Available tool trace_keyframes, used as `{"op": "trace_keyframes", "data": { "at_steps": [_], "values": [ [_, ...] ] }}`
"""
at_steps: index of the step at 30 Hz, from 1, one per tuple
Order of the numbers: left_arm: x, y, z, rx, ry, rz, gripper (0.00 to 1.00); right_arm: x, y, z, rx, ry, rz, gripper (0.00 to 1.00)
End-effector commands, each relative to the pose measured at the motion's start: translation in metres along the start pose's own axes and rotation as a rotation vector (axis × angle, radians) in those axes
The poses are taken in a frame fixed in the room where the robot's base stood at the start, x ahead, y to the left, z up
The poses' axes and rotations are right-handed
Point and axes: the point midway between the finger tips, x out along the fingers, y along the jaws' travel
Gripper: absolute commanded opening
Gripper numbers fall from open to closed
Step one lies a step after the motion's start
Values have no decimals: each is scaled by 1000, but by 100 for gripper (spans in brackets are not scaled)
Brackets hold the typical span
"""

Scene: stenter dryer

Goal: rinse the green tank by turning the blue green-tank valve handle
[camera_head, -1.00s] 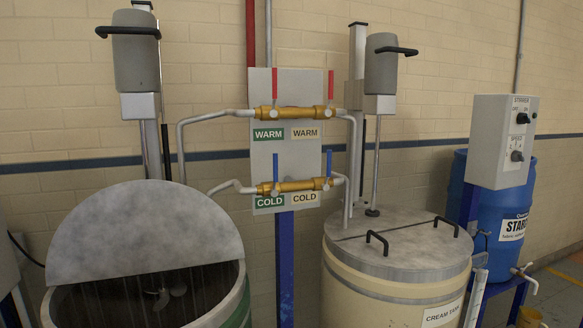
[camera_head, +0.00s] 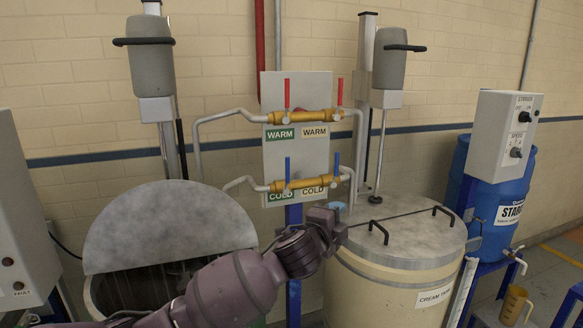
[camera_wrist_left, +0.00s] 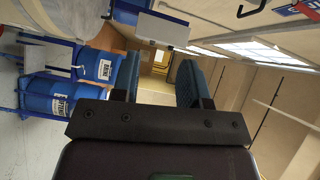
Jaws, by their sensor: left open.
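The blue green-tank valve handle (camera_head: 287,170) stands upright on the lower brass pipe, above the green COLD label (camera_head: 281,197). A second blue handle (camera_head: 336,166) stands upright to its right, above the cream COLD label. My right gripper is not in view.
Two red handles (camera_head: 287,94) stand on the upper WARM pipe. The cream tank (camera_head: 375,290) with its closed lid and black grips is close to my left gripper. A blue starch drum (camera_head: 510,195) and a grey control box (camera_head: 505,135) stand at the right.

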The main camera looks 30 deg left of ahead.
Motion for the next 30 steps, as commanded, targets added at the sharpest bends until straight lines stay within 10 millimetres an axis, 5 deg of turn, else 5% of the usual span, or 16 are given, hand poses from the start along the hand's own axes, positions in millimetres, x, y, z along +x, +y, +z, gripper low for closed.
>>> {"op": "trace_keyframes", "data": {
  "at_steps": [1, 3, 8, 18, 30],
  "values": [
    [8, -31, 5, 144, -49, -20, 40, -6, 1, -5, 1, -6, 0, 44],
    [15, -55, 15, 334, -125, -26, 40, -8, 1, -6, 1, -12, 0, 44],
    [20, -88, 42, 726, -310, 19, 40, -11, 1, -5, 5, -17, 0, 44],
    [2, -81, 97, 1356, -597, 349, 40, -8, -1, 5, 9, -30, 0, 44],
    [-6, -80, 108, 1590, -619, 512, 40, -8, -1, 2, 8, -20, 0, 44]
  ]
}}
